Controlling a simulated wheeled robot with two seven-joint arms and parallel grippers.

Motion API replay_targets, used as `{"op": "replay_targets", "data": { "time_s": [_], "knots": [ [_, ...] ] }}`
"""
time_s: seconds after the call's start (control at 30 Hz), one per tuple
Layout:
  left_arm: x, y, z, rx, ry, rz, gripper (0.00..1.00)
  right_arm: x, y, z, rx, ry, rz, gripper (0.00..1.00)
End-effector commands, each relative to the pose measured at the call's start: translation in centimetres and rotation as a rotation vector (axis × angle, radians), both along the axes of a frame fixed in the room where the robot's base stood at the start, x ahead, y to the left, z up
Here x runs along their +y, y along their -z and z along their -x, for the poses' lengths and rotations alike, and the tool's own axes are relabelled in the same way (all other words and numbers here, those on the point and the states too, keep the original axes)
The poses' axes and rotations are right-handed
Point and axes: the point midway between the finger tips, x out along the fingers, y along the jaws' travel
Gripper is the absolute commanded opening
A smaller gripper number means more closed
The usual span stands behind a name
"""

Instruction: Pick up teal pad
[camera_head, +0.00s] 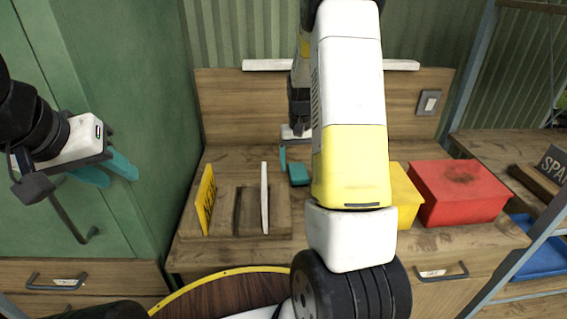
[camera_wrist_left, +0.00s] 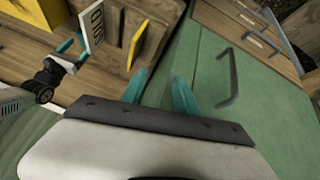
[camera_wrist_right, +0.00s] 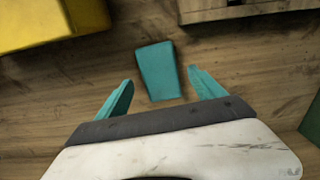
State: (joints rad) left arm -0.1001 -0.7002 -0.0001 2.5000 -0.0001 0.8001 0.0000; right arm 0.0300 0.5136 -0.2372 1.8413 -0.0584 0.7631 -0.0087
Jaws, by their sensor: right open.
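The teal pad (camera_head: 299,174) lies on the wooden bench, just right of the slotted wooden rack. In the right wrist view the pad (camera_wrist_right: 158,70) lies just ahead of the fingertips, in line with the gap between them. My right gripper (camera_wrist_right: 160,92) is open and empty, its teal fingers spread either side of the pad's near end. In the head view my right arm hides part of this gripper (camera_head: 290,160). My left gripper (camera_head: 107,172) is open and empty, off to the left in front of the green cabinet; its fingers (camera_wrist_left: 163,92) show apart in the left wrist view.
The wooden rack (camera_head: 250,222) holds a yellow panel (camera_head: 206,200) and a white panel (camera_head: 264,198) upright. A yellow box (camera_head: 405,200), partly behind my arm, and a red box (camera_head: 458,190) stand right of the pad. A blue tray (camera_head: 540,258) sits far right.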

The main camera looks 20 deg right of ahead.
Motion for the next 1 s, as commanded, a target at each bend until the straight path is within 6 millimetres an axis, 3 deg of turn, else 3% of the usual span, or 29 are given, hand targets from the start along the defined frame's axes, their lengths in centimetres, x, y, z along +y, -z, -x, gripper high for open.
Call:
{"op": "replay_targets", "data": {
  "time_s": [0.13,0.43,0.77,1.0],
  "knots": [
    [0.0,0.0,0.0,0.000,0.000,0.000,0.36,0.0,1.8,0.0,0.001,0.001,0.000,0.78],
    [0.0,0.0,0.0,0.000,0.000,0.000,0.36,0.0,2.1,0.0,-0.002,0.001,-0.001,0.76],
    [0.0,0.0,0.0,0.000,0.000,0.000,0.36,0.0,2.1,0.0,-0.001,0.000,-0.001,0.11],
    [0.0,0.0,0.0,0.000,0.000,0.000,0.36,0.0,2.0,-0.1,-0.002,0.000,-0.001,0.11]
  ]
}}
